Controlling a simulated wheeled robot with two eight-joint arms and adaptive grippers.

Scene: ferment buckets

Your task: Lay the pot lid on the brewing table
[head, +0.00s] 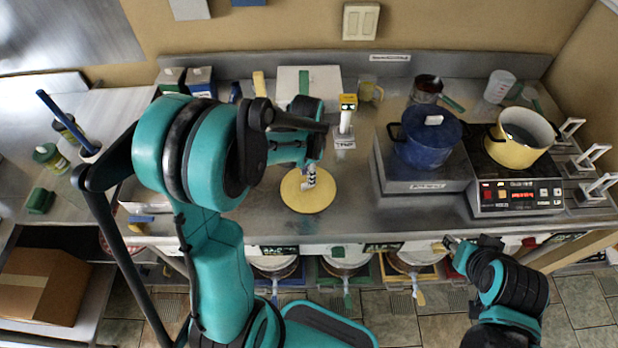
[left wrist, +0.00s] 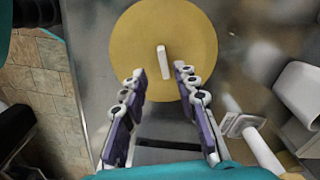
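The pot lid, a flat yellow disc (head: 308,203) with a pale upright handle, lies on the steel brewing table (head: 355,215) near its front edge. In the left wrist view the lid (left wrist: 150,30) shows with its handle (left wrist: 163,62) standing near its middle. My left gripper (head: 309,180) is directly over the lid. In the left wrist view the left gripper (left wrist: 160,73) is open, its fingertips apart on either side of the handle and not closed on it. My right gripper (head: 449,243) is at the table's front edge, small and partly hidden; its fingers are unclear.
An uncovered yellow pot (head: 516,150) stands on the cooktop (head: 515,195) at right. A blue pot (head: 428,145) with its lid on stands beside it. A yellow-topped white tool (head: 346,115) stands behind the lid. Bare steel lies right of the lid.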

